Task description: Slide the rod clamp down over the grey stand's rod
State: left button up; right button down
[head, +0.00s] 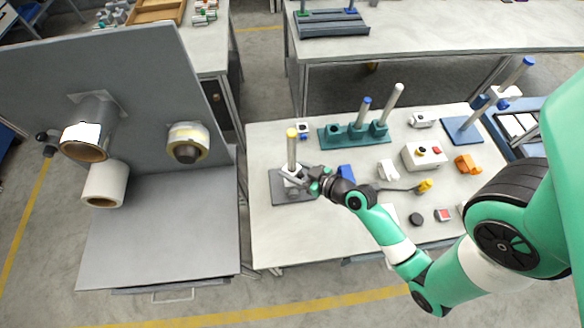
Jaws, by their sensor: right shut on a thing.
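The grey stand (281,195) is a flat dark grey plate on the left part of the table. Its upright rod (292,152) has a yellow tip. A white rod clamp (291,175) is at the lower part of this rod, and the rod appears to pass through it. My right gripper (312,180) is shut on the clamp from the right side of the rod. The gripper and clamp hide the rod's foot and part of the plate. The exact gap between clamp and plate is hard to tell. My left gripper is not in view.
A green rack (345,137) with a blue-tipped and a white rod stands behind. A blue stand (463,130) with an angled-looking rod is at the right. White and orange parts and a button box (424,156) lie right. A grey panel with rolls (185,140) stands left.

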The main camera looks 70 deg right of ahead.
jog(key=shift+f+b, duration=1.55)
jog(key=shift+f, duration=0.3)
jog(key=shift+c, duration=0.8)
grip_release()
jog(key=p+v, duration=0.3)
jog(key=v, duration=0.8)
jog(key=shift+s+r, duration=0.2)
jog(key=shift+s, duration=0.1)
jog(key=shift+a, duration=0.1)
